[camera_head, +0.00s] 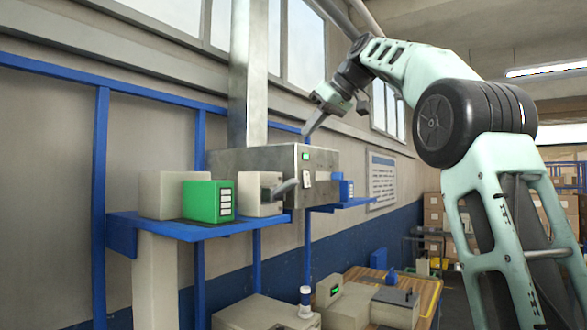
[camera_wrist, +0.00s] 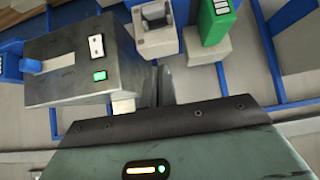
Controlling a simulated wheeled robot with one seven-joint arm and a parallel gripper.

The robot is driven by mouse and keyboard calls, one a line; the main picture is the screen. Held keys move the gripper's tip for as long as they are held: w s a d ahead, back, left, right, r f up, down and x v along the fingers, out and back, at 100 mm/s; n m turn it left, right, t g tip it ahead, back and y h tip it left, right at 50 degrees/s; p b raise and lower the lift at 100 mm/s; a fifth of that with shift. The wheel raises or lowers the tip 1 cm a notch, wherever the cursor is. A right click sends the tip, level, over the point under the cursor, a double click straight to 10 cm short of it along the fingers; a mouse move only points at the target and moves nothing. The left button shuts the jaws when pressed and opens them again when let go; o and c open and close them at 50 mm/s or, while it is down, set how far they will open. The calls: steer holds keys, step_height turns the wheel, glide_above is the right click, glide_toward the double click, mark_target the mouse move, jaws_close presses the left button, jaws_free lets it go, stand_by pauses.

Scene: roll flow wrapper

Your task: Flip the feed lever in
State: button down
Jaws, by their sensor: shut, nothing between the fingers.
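A grey lever-like arm (camera_head: 286,187) sticks out to the right from a small cream box (camera_head: 260,194) on the blue shelf. The box also shows in the wrist view (camera_wrist: 157,40). A blue piece (camera_head: 345,188) sits at the right side of the steel housing (camera_head: 275,160); in the wrist view a blue tab (camera_wrist: 32,66) sticks out there. No label tells which one is the feed lever. My gripper (camera_head: 308,134) is shut and empty, pointing down near the top right of the housing. Its fingers (camera_wrist: 159,84) show close together in the wrist view.
The housing face has a white switch (camera_head: 306,179) and a green light (camera_head: 306,156). A green box (camera_head: 208,201) stands left on the blue shelf (camera_head: 190,228). Machines and a wooden table (camera_head: 428,288) stand below. Blue rails line the wall.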

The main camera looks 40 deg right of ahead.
steer(key=p, duration=0.2)
glide_above(294, 179)
steer(key=w, duration=0.2)
step_height(294, 179, down, 6)
steer(key=shift+a, duration=0.1)
steer(key=f, duration=0.2)
steer(key=shift+s+f, duration=0.3)
steer(key=shift+f, duration=0.1)
steer(key=shift+s+d+f, duration=0.15)
steer(key=shift+f, duration=0.25)
steer(key=shift+s+d+f, duration=0.1)
steer(key=shift+s+f, duration=0.05)
steer(key=shift+f, duration=0.25)
steer(key=shift+f, duration=0.15)
steer(key=shift+s+d+f+b, duration=0.1)
steer(key=shift+s+b, duration=0.05)
steer(key=shift+b, duration=0.8)
